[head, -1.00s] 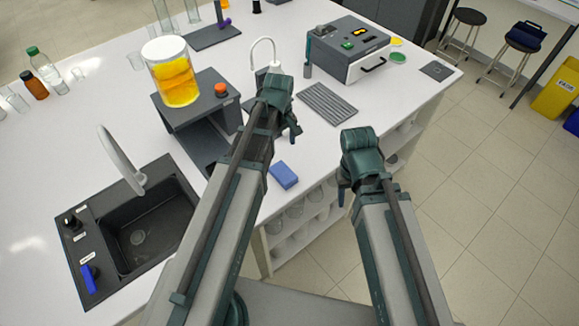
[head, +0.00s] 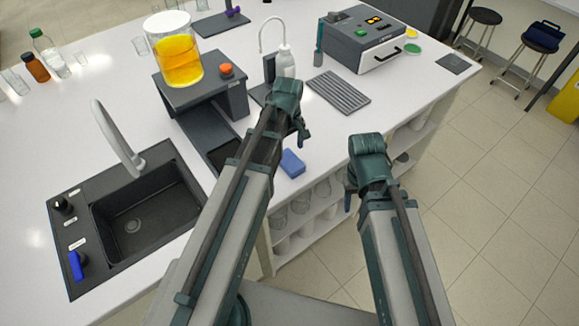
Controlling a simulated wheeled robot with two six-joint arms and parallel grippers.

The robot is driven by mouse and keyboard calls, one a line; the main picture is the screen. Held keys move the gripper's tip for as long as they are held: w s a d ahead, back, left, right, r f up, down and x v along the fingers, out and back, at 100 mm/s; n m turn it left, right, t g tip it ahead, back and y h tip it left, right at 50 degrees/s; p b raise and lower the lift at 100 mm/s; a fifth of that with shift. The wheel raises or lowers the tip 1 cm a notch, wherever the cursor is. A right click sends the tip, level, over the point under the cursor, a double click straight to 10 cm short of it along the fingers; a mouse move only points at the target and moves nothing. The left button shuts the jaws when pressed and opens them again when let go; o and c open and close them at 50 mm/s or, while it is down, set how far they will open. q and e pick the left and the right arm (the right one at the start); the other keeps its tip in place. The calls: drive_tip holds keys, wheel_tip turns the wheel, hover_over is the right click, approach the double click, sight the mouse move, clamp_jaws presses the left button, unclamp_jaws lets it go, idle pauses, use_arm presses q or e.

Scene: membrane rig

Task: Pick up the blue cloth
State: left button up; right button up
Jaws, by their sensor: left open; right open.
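The blue cloth (head: 292,163) looks like a small folded block lying on the white counter near its front edge. It is in the head view just right of my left forearm. My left gripper (head: 302,130) is open, above the counter and just beyond the cloth in the picture, apart from it. My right gripper (head: 350,196) is open and empty, to the right of the cloth and past the counter's front edge. The fingers of both grippers are small and partly hidden by their wrists.
A dark sink (head: 140,215) with a curved tap is at the left. A jar of yellow liquid (head: 180,62) stands on a grey stand (head: 195,93). A wash bottle (head: 284,62), a ribbed grey mat (head: 338,91) and a boxy instrument (head: 362,42) stand further back. Open shelves (head: 300,205) lie below the counter.

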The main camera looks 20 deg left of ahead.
sight(289, 160)
use_arm(q)
wheel_tip(289, 160, down, 5)
drive_tip(key=b, duration=0.5)
drive_tip(key=shift+w+d+f, duration=0.1)
drive_tip(key=shift+w+f, duration=0.05)
drive_tip(key=c, duration=1.2)
drive_tip(key=shift+c, duration=0.2)
